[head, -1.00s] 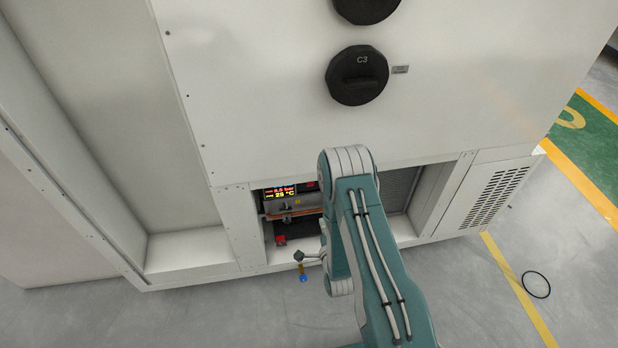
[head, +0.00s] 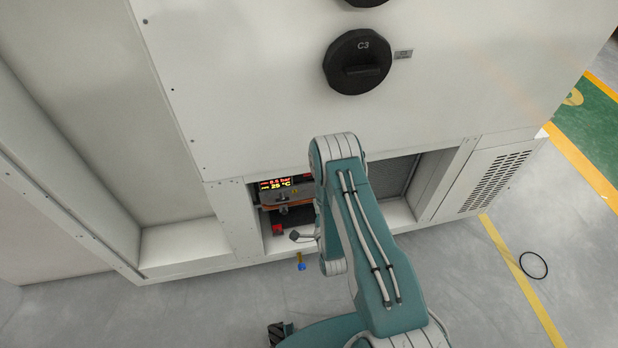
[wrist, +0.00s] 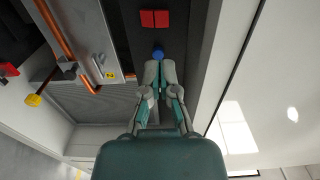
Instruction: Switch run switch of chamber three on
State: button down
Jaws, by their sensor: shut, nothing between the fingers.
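A large black round knob marked C3 (head: 357,62) is on the white cabinet front, with a small label plate (head: 403,54) beside it. Whether it is the run switch I cannot tell. In the wrist view my gripper (wrist: 158,70) is shut and empty, its fingertips pointing at a small blue round part (wrist: 157,55) on a dark panel. I cannot tell whether they touch. In the head view my arm hides the gripper.
The low recess holds a lit display (head: 275,184), a red block (head: 278,229) and copper pipe (wrist: 56,30). A yellow-handled part (wrist: 34,99) is at left in the wrist view. Recess walls are close around my gripper. A black ring (head: 533,265) lies on the floor at right.

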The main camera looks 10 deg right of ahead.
jog(key=w, duration=1.1)
